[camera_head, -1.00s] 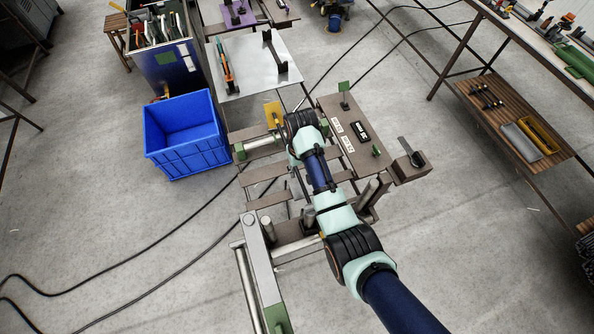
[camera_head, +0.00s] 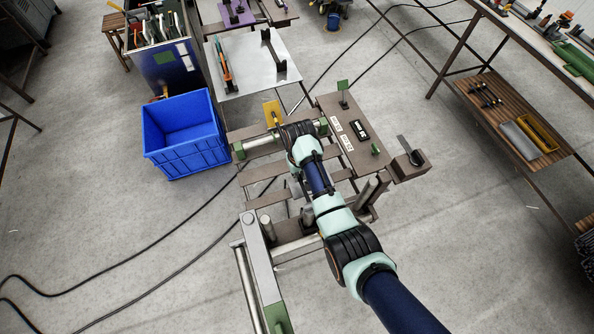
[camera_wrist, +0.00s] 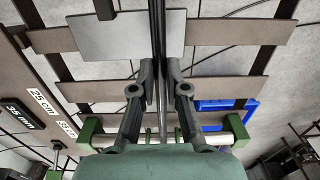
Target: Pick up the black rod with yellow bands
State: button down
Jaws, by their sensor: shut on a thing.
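In the wrist view, a long dark rod (camera_wrist: 157,25) runs from the top edge down between the fingers of my gripper (camera_wrist: 160,68). The fingers are closed in on it from both sides, and no yellow bands show on this stretch. In the head view, my wrist (camera_head: 298,131) is over the brown metal frame, at its far crossbar. My arm hides the fingers and most of the held rod there.
A blue crate (camera_head: 185,134) stands left of the frame. A pale table (camera_head: 250,78) behind it holds an orange-and-dark rod (camera_head: 224,66) and a dark holder. A shelf (camera_head: 517,128) stands right. Dark cables cross the floor.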

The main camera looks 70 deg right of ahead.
jog(key=shift+r, duration=0.1)
notch_tip(320, 180, up, 20)
jog(key=p, duration=0.9)
